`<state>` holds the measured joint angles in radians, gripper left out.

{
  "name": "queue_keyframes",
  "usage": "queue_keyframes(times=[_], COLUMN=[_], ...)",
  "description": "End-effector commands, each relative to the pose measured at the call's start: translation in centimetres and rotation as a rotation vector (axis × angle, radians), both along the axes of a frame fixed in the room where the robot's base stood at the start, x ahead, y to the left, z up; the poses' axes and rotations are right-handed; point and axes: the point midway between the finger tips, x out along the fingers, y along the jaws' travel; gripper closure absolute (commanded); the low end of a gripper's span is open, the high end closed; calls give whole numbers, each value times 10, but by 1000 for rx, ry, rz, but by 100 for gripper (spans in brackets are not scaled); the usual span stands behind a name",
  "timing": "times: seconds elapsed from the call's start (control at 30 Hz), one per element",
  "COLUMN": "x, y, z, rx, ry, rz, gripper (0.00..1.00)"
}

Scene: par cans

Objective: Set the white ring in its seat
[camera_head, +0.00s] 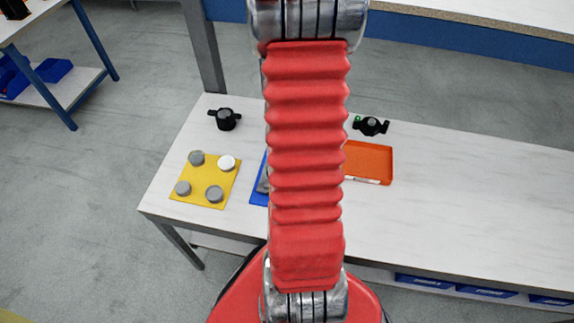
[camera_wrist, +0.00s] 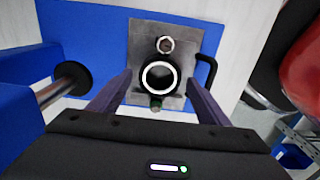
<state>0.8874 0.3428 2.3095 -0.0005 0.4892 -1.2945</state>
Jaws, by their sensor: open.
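In the wrist view the white ring (camera_wrist: 160,75) lies face-on around a dark centre, with a black round rim about it. It is over a grey metal plate (camera_wrist: 142,36) on a blue board (camera_wrist: 85,32). Whether the ring is fully down in a seat cannot be told. My gripper (camera_wrist: 158,80) is open, one purple-grey finger on each side of the ring, apparently apart from it. In the head view my red arm hides the ring and most of the blue board (camera_head: 258,190); my gripper does not show there.
A bolt head (camera_wrist: 166,45) and a black handle (camera_wrist: 208,70) rise from the plate close to the ring. A yellow mat (camera_head: 205,183) with several round pieces, an orange tray (camera_head: 372,160) and black fittings (camera_head: 227,119) share the bench. The bench's right side is clear.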

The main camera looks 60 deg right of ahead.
Motion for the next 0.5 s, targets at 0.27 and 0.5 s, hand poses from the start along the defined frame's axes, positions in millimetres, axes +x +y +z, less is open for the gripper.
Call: queue_keyframes(times=[0.27,0.5], x=[1,1], y=[-1,-1], z=[8,34], rx=[-1,-4], ry=[-2,-3], rz=[0,0], gripper=[30,30])
